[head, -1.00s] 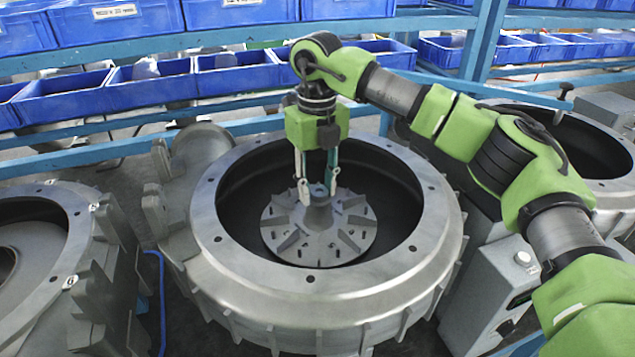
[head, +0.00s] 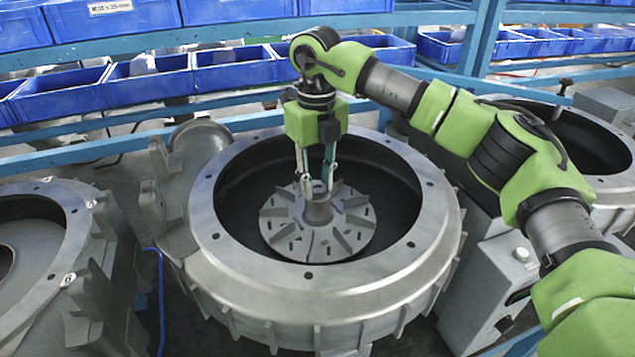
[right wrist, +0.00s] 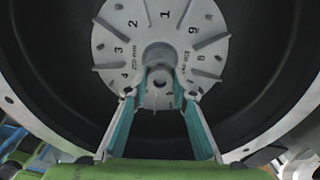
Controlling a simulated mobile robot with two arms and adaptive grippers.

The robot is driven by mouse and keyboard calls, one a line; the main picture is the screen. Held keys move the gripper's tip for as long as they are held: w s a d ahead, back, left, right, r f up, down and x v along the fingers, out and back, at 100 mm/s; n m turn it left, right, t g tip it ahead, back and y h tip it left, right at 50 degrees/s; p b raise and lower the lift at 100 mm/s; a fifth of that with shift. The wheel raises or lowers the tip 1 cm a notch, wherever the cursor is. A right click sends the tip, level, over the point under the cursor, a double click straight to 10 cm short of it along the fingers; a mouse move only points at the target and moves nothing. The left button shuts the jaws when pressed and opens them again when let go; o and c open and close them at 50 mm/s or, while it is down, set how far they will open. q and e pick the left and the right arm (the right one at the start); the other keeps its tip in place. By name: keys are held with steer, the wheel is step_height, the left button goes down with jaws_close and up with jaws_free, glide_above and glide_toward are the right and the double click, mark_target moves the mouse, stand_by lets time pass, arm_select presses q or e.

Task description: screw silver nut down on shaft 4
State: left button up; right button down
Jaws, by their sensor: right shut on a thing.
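The shaft (head: 318,212) stands upright at the centre of a round, finned grey disc (head: 285,228) inside a large open metal housing (head: 205,215). My right gripper (head: 317,183) points down over the shaft, its fingers shut on the silver nut (head: 317,188) at the shaft's top. The right wrist view shows the right gripper (right wrist: 160,85) with a fingertip on each side of the small ringed nut (right wrist: 160,72). The fingers partly hide the nut, and I cannot tell how far it sits on the thread. Numbers mark the disc (right wrist: 125,25). My left gripper is not in view.
The housing's thick bolted rim surrounds the gripper, with open dark space around the disc. Another housing (head: 75,215) stands at left and one (head: 610,185) at right. Blue bins (head: 150,85) line the rack behind. A grey control box (head: 495,285) stands at front right.

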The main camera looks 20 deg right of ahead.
steer(key=m, duration=0.2)
steer(key=m+b, duration=0.1)
steer(key=m, duration=0.3)
steer(key=shift+s+a+f, duration=0.1)
steer(key=shift+a+f, duration=0.1)
steer(key=shift+f, duration=0.05)
steer(key=m+b, duration=0.1)
steer(key=m, duration=0.4)
steer(key=shift+b, duration=0.3)
steer(key=m+b, duration=0.1)
steer(key=m, duration=0.5)
steer(key=shift+s+m+b, duration=0.1)
steer(key=shift+m+b, duration=0.2)
steer(key=shift+b, duration=0.05)
steer(key=m+b, duration=0.1)
steer(key=m, duration=0.2)
steer(key=shift+m, duration=1.2)
steer(key=c, duration=2)
jaws_free()
steer(key=shift+a, duration=0.1)
steer(key=shift+a+r, duration=0.1)
steer(key=shift+a, duration=0.05)
